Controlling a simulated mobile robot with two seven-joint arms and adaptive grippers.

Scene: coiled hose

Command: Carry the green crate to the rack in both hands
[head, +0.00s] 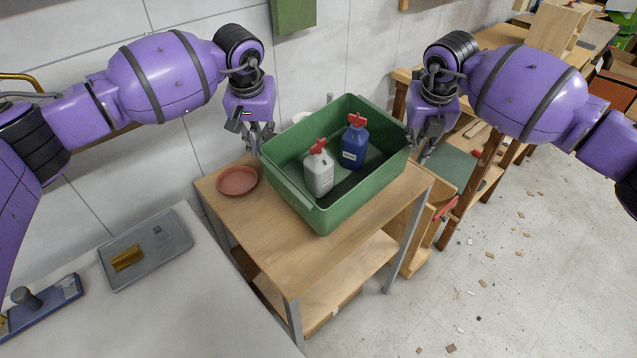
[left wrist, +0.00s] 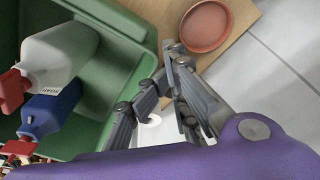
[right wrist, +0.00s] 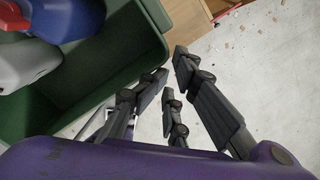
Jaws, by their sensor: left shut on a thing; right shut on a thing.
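The green crate (head: 372,190) is at or just above the wooden top of a two-level stand (head: 265,235); I cannot tell whether its base touches. A white bottle (head: 319,177) and a blue bottle (head: 354,148), both with red tops, stand inside it. My left gripper (head: 262,148) is shut on the crate's left end, and my right gripper (head: 419,152) on its right end. The crate wall shows beside the fingers in the left wrist view (left wrist: 117,30) and right wrist view (right wrist: 150,40). I cannot tell which furniture is the rack.
A reddish-brown dish (head: 237,181) lies on the stand left of the crate. A pale worktop (head: 190,310) with a grey tray (head: 175,245) is at front left. Wooden benches (head: 485,40) stand behind at right. The right floor is open, with scattered chips.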

